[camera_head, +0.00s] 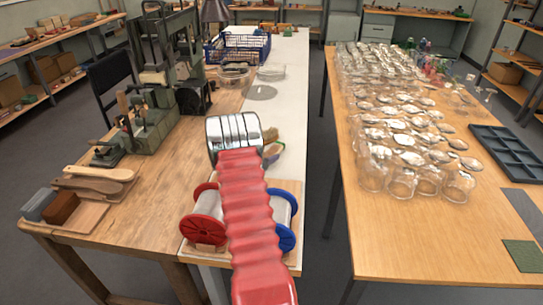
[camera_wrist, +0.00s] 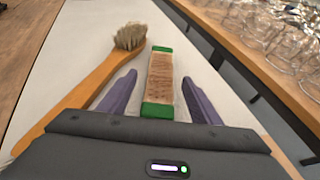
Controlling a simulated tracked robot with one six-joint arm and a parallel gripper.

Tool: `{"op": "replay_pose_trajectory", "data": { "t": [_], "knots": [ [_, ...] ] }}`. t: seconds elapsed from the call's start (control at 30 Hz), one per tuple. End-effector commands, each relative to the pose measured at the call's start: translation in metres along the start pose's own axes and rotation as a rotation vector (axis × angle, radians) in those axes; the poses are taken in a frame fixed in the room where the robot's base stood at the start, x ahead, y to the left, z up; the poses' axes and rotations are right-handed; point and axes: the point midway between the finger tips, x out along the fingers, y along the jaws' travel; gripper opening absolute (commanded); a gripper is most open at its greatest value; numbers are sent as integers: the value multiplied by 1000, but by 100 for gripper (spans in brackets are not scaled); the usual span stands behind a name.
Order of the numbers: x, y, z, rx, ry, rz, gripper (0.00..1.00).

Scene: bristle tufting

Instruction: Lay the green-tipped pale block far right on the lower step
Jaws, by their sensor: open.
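In the wrist view, a pale block with green ends (camera_wrist: 159,82) lies on the white surface, pointing away from me. My gripper (camera_wrist: 158,78) is open, its two purple fingers on either side of the block, with a gap visible on each side. I cannot tell how far the fingertips are above the surface. A wooden-handled brush (camera_wrist: 92,82) with pale bristles lies just left of the left finger. In the head view, my red arm and metal wrist hide most of this spot. I cannot make out a lower step for sure.
In the head view, a wire spool with red and blue flanges (camera_head: 207,222) stands beneath my arm. Brush bodies (camera_head: 100,172) and a green machine (camera_head: 150,120) are left. A blue crate (camera_head: 237,47) stands behind. Glassware (camera_head: 400,150) crowds the right table (camera_head: 420,240).

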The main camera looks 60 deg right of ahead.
Motion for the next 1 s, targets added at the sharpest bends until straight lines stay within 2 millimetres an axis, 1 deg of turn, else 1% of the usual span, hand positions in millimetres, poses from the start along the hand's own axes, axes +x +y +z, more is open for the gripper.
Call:
{"op": "replay_pose_trajectory", "data": {
  "t": [0.2, 0.4, 0.53, 1.0],
  "knots": [
    [29, -1, 0, 1, -1, -2, 58],
    [48, -1, 0, 1, 0, -2, 58],
    [51, -1, 0, 0, 0, -1, 58],
    [51, 0, 0, 0, 0, -1, 58]
  ]
}}
